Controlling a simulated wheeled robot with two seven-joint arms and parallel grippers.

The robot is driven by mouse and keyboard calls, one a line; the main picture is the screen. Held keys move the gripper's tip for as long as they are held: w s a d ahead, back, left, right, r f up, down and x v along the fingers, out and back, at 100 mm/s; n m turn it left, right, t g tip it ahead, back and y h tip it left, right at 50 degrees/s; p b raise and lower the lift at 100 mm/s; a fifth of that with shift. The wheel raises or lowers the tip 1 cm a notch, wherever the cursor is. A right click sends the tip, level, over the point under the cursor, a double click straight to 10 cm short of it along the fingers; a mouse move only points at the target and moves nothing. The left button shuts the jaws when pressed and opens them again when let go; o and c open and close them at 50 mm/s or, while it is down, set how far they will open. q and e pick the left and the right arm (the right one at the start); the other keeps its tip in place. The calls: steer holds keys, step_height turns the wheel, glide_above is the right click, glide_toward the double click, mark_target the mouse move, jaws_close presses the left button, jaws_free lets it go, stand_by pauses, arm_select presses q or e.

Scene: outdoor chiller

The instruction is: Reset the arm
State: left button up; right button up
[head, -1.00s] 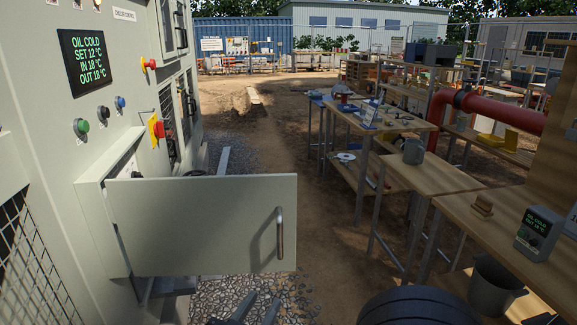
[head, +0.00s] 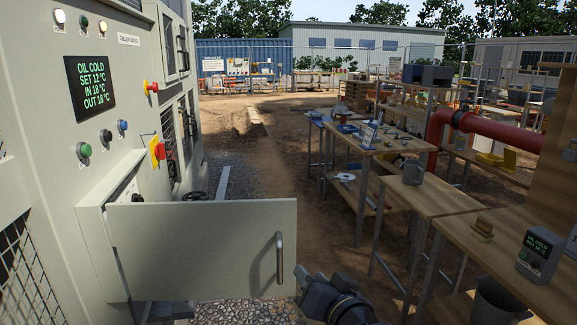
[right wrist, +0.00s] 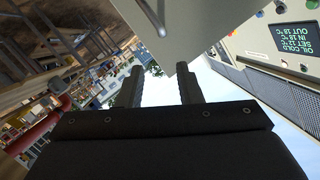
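My right gripper shows in the right wrist view (right wrist: 160,82) with its two dark fingers apart and nothing between them. In the head view, part of my right wrist shows at the bottom, just right of the open grey panel door; the fingers cannot be made out clearly there. The panel door (head: 200,245) stands swung out from the chiller cabinet, with its metal handle (head: 280,258) near its right edge. In the right wrist view the door (right wrist: 195,28) and its handle (right wrist: 150,14) lie beyond the fingertips, apart from them. My left gripper is in neither view.
The chiller cabinet (head: 50,180) fills the left side, with a display (head: 90,82) and coloured buttons. Bare dirt lies between.

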steer(key=s+d+f+g+h, duration=0.1)
steer(key=s+d+f+g, duration=0.3)
steer(key=s+d, duration=0.4)
steer(key=s+d+f+g, duration=0.4)
steer(key=s+d+f, duration=0.3)
steer(key=s, duration=0.7)
steer(key=shift+s+d+f+n+g+h+p, duration=0.3)
steer(key=shift+d+g+h+p, duration=0.15)
steer(key=shift+d, duration=0.1)
